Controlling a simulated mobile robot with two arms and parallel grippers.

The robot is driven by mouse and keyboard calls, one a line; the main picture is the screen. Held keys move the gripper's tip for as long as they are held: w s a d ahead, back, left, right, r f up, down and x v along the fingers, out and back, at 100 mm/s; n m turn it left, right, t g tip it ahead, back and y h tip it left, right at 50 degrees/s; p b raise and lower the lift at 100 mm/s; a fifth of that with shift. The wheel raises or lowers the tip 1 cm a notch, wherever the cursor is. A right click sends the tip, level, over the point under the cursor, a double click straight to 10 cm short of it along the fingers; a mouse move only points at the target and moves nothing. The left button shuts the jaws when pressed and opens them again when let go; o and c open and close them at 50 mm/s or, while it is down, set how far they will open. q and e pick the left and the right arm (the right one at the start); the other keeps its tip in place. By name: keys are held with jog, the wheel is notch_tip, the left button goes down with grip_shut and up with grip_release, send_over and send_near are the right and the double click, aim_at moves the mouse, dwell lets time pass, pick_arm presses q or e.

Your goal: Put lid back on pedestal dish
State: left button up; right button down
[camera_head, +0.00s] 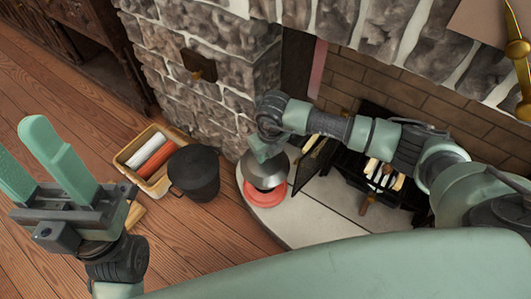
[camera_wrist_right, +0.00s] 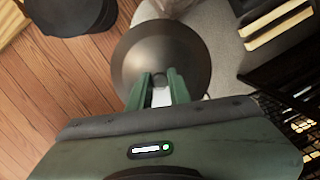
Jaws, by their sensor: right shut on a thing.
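The lid (camera_head: 264,174) is a grey metal cone with a wide rim. It also fills the upper middle of the right wrist view (camera_wrist_right: 150,48). My right gripper (camera_head: 266,150) is shut at the top of the lid; its green fingers (camera_wrist_right: 163,90) meet the lid near its centre. The grip point itself is partly hidden. A round salmon-red dish (camera_head: 264,196), apparently the pedestal dish, shows below the lid on the pale hearth. The lid covers part of it, and I cannot tell whether they touch. My left gripper (camera_head: 20,140) is open and empty at the left.
A black pot (camera_head: 195,175) stands on the wooden floor left of the hearth (camera_head: 320,215). Beside it is a wooden crate (camera_head: 150,180) with white and orange rolls. A black fireplace grate with logs (camera_head: 385,178) is right of the lid. Stone wall rises behind.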

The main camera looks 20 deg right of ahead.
jog(key=shift+f, duration=0.1)
dwell(0.8)
jog(key=c, duration=0.7)
grip_release()
jog(key=shift+c, duration=0.2)
